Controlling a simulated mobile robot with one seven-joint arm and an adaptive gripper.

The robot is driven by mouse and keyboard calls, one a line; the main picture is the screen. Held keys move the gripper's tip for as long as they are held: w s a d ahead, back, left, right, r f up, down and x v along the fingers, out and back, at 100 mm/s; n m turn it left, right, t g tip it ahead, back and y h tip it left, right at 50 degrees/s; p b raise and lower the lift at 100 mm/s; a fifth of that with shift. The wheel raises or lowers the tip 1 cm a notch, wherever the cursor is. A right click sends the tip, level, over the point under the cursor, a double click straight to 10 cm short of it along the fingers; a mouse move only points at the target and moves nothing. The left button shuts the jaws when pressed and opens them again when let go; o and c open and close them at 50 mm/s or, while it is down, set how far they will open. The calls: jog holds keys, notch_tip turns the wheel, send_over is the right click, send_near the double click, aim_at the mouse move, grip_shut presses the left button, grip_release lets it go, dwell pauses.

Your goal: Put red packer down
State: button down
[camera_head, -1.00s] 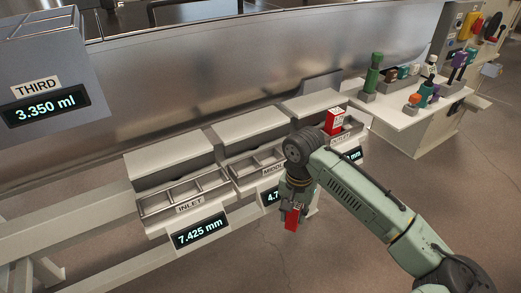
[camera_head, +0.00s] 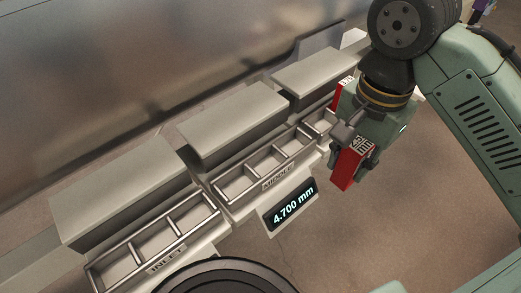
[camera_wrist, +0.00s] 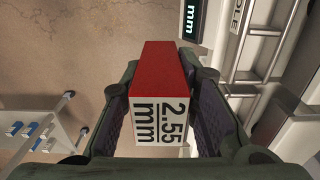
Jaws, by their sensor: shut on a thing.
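My gripper (camera_head: 358,150) is shut on a red packer (camera_head: 347,168) and holds it up, in front of and to the right of the MIDDLE station. In the wrist view the red packer (camera_wrist: 160,70) sits between both fingers, and its white end face reads 2.55 mm. A second red packer (camera_head: 342,94) shows partly behind my gripper, by the far station; my gripper hides its lower part. The MIDDLE tray (camera_head: 280,160) has compartments that look empty, and its display reads 4.700 mm.
The INLET tray (camera_head: 165,240), also empty-looking, lies nearer at left. Pale boxy housings (camera_head: 235,118) stand behind the trays, below a large metal tank (camera_head: 130,80). The floor right of the display is clear. In the wrist view a pale stand (camera_wrist: 45,122) holds several blue items.

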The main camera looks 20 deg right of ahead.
jog(key=w+a, duration=0.3)
jog(key=w+a+f, duration=0.1)
jog(key=w+a, duration=0.6)
jog(key=shift+w+a+f+p, duration=0.25)
jog(key=shift+w+a+p, duration=0.05)
jog(key=shift+a, duration=0.05)
jog(key=shift+f, duration=1.7)
jog(key=shift+f, duration=0.1)
jog(key=shift+f, duration=0.1)
jog(key=c, duration=1.2)
grip_release()
jog(key=shift+c, duration=0.2)
notch_tip(320, 180, up, 8)
jog(key=p, duration=0.7)
